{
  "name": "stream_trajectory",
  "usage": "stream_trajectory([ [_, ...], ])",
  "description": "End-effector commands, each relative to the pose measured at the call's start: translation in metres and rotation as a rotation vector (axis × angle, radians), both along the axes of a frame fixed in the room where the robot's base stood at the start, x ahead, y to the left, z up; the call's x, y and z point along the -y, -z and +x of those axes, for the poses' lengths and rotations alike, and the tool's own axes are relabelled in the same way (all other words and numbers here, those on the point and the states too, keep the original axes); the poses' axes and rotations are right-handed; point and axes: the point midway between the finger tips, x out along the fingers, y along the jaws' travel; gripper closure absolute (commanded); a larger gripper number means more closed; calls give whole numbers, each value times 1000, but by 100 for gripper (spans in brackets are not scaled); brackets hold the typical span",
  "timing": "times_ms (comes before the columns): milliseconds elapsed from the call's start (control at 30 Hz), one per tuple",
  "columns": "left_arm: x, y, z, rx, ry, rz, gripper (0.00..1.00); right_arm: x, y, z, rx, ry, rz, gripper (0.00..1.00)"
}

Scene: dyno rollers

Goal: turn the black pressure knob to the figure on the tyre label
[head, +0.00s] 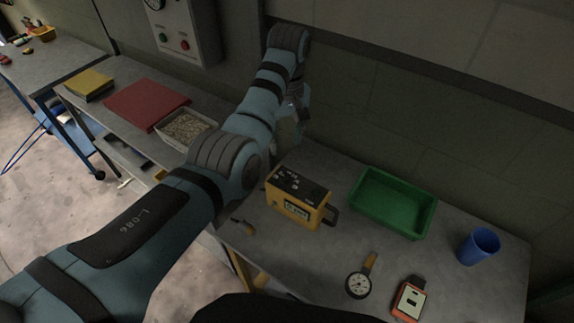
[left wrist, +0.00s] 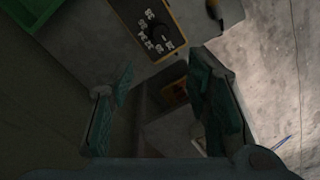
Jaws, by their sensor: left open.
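A yellow box-shaped device (head: 298,213) stands on the grey bench, with a small display on its front and a dark handle at its right. Its black top carries white figures; these also show on the device in the left wrist view (left wrist: 147,25), arranged around a dark middle where a black knob is hard to make out. The knob's setting is too small to read. My left gripper (head: 293,122) is behind the device, towards the wall, apart from it. In the left wrist view the left gripper (left wrist: 160,97) has its fingers spread with nothing between them. I cannot identify a tyre label.
The bench also holds a green tray (head: 392,204), a blue cup (head: 479,246), a round gauge (head: 358,284) and an orange device (head: 409,299). Left are a red folder (head: 145,103), a yellow folder (head: 89,85) and a filled bin (head: 186,129). A control box (head: 186,28) hangs behind.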

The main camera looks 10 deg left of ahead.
Motion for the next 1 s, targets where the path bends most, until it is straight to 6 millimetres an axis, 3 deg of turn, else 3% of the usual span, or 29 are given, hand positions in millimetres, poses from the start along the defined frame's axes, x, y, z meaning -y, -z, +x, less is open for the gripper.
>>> stream_trajectory([
  [200,3,65,-1,-7,10,1,56,0,1,-16,-26,1,-1,60],
  [400,0,111,-2,-4,8,1,56,1,9,-16,-26,1,-1,60],
  [533,-1,121,-2,-3,7,0,56,1,10,-7,-11,0,-1,60],
  [767,-1,122,-2,-3,6,0,56,1,10,-4,-6,0,-1,60],
  [1000,-1,121,-2,-3,6,0,94,1,10,-9,-15,0,-1,60],
])
